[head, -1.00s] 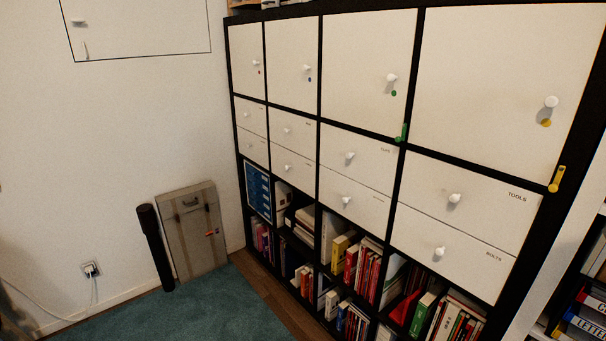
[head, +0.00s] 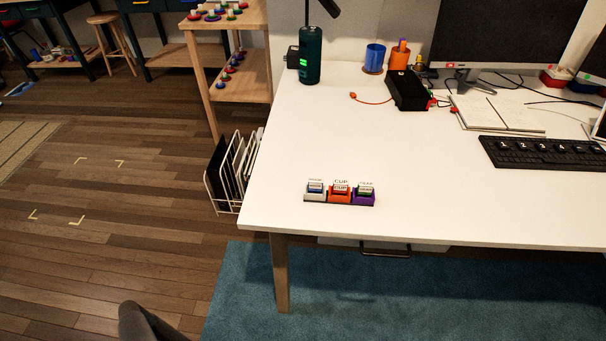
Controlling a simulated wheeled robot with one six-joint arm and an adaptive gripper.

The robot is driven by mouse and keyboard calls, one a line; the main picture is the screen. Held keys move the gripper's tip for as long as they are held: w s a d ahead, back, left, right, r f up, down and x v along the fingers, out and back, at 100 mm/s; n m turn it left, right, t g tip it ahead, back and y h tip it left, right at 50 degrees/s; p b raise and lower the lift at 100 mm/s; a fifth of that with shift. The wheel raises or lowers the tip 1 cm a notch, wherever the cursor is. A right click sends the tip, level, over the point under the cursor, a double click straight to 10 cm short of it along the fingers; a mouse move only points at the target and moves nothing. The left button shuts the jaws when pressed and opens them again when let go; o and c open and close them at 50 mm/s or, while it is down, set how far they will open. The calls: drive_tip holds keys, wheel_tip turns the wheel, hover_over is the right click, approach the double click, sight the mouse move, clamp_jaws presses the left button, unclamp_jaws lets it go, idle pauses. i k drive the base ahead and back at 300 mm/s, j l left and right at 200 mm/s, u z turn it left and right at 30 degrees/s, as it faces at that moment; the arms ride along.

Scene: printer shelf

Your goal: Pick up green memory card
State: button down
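I cannot make out a green memory card in the head view. A small dark holder on the white desk (head: 400,212) carries three labelled blocks: a white one (head: 315,194), an orange one (head: 340,197) and a purple one (head: 364,198) with some green at its top. The dark green cylinder (head: 310,56) with bright green lights stands at the desk's back left. My gripper is not in view.
A wooden shelf (head: 240,20) with small coloured pieces stands left of the desk. A wire rack (head: 222,185) with folders is on the floor by the desk. A keyboard (head: 540,152), notebook (head: 495,112) and black box (head: 407,90) lie on the desk. The left floor is mostly clear.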

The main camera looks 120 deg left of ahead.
sight(365, 188)
drive_tip(key=u, duration=3.35)
drive_tip(key=z, duration=3.85)
drive_tip(key=u, duration=3.85)
